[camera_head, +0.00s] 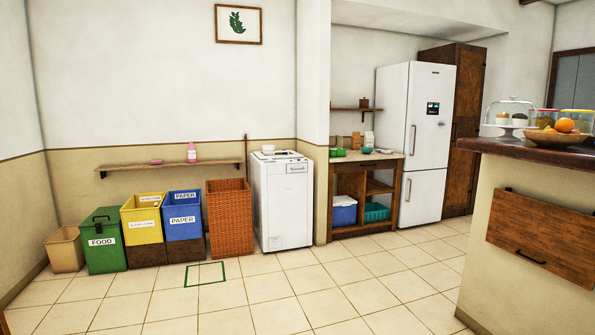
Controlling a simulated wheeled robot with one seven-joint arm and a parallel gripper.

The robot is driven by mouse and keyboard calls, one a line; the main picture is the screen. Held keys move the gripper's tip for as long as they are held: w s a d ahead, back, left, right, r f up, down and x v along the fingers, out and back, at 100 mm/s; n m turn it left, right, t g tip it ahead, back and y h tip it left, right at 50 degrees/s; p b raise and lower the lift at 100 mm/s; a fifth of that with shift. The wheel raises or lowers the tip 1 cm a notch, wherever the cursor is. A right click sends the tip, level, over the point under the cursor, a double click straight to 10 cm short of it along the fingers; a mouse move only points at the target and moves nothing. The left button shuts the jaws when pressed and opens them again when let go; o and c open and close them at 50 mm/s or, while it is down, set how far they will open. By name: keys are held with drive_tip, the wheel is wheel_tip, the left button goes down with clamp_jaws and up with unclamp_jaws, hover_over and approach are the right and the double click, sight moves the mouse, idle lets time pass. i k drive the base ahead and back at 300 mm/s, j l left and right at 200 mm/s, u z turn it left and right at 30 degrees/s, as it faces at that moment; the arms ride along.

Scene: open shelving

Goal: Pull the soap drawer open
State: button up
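A white washing machine (284,205) stands against the back wall, between a tall wicker basket and a wall corner. A small dark-lettered label (296,168) shows high on its front, at the right. A small white round item (268,149) sits on its top. I cannot make out a soap drawer or whether one is open; the machine is too small in the view. My gripper is not in view.
The wicker basket (228,220) stands close left of the machine, followed by blue (183,228), yellow (142,231) and green (103,255) bins. A counter (507,240) blocks the right side. The tiled floor (290,300) before the machine is clear, with a green outlined square.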

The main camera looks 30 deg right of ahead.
sight(293, 167)
drive_tip(key=i+l+z, duration=0.35)
drive_tip(key=i, duration=0.2)
drive_tip(key=i+l+z, duration=0.3)
drive_tip(key=i, duration=0.65)
drive_tip(key=i+z, duration=0.3)
drive_tip(key=i, duration=2.6)
drive_tip(key=i+l+u, duration=0.1)
drive_tip(key=i+u, duration=0.25)
drive_tip(key=i, duration=0.2)
drive_tip(key=i+l+u, duration=0.3)
drive_tip(key=i, duration=0.25)
drive_tip(key=i+l+u, duration=0.35)
drive_tip(key=i, duration=0.2)
